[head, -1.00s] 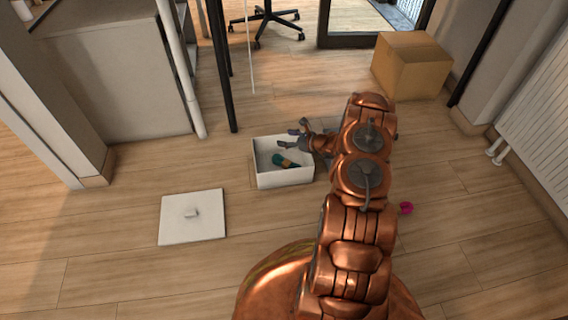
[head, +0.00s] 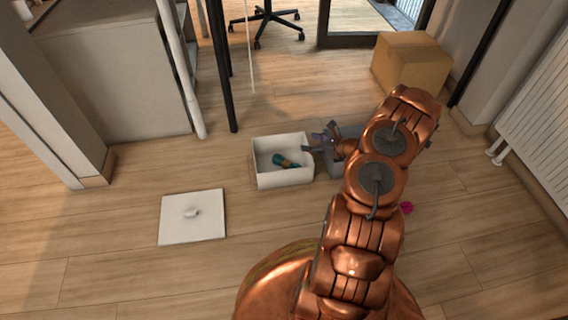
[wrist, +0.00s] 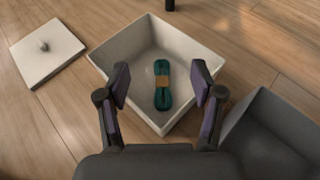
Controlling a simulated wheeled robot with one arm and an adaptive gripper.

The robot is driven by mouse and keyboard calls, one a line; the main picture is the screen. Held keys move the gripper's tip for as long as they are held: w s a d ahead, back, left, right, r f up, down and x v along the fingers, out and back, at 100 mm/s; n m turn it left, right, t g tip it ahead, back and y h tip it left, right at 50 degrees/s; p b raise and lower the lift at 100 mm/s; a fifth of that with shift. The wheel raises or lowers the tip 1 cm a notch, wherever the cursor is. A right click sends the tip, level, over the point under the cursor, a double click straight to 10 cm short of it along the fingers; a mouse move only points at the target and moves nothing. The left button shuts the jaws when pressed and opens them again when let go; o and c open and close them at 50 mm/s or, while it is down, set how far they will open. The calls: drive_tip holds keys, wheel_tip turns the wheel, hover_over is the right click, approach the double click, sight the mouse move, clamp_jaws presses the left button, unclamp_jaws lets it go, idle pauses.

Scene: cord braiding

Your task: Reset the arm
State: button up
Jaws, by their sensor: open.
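My gripper (head: 322,143) is open and empty at the right edge of the white box in the head view. In the wrist view my gripper (wrist: 160,84) has its two fingers spread wide apart over the near part of the box. The white open box (head: 284,183) stands on the floor and also shows in the wrist view (wrist: 112,58). A teal cord bundle (head: 286,161) with a tan band lies inside it. The bundle (wrist: 162,96) shows between the fingers in the wrist view, apart from both.
A white square lid (head: 178,226) with a knob lies on the floor to the left. A grey open bin (wrist: 262,140) stands right of the box. A small magenta item (head: 407,208) lies right of my arm. A cardboard box (head: 411,64) stands at the back.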

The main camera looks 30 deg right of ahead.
idle(0.3)
drive_tip(key=a+r+n+g+y+p, duration=0.2)
drive_tip(key=a+r+n+p, duration=0.25)
drive_tip(key=a+r, duration=0.5)
drive_tip(key=a+r+n+g+y+p, duration=0.2)
drive_tip(key=a+r+n+p, duration=0.4)
drive_tip(key=r, duration=0.7)
drive_tip(key=a+r+n+g+y+p, duration=0.2)
drive_tip(key=a+r+p, duration=0.1)
drive_tip(key=a+r, duration=0.7)
drive_tip(key=s+a+r+n+g+p, duration=0.5)
drive_tip(key=a+r, duration=0.3)
drive_tip(key=r, duration=0.4)
drive_tip(key=s+a+r+n+g+h+p, duration=0.2)
drive_tip(key=s+a+r+n+p, duration=0.15)
drive_tip(key=s+r+p, duration=0.35)
drive_tip(key=s+a+r+n+g+h+p, duration=0.25)
drive_tip(key=s+r+n+p, duration=0.2)
drive_tip(key=s+r, duration=0.55)
drive_tip(key=s+d+r+n+h+p, duration=0.3)
drive_tip(key=s+r+p, duration=0.3)
drive_tip(key=s+r, duration=0.1)
drive_tip(key=s+d+r+n+t+h+p, duration=0.1)
drive_tip(key=s+d+r+n+h+p, duration=0.2)
drive_tip(key=s+r+p, duration=0.3)
drive_tip(key=shift+s+d+r, duration=0.2)
drive_tip(key=shift+s+r, duration=0.35)
drive_tip(key=shift+s, duration=0.15)
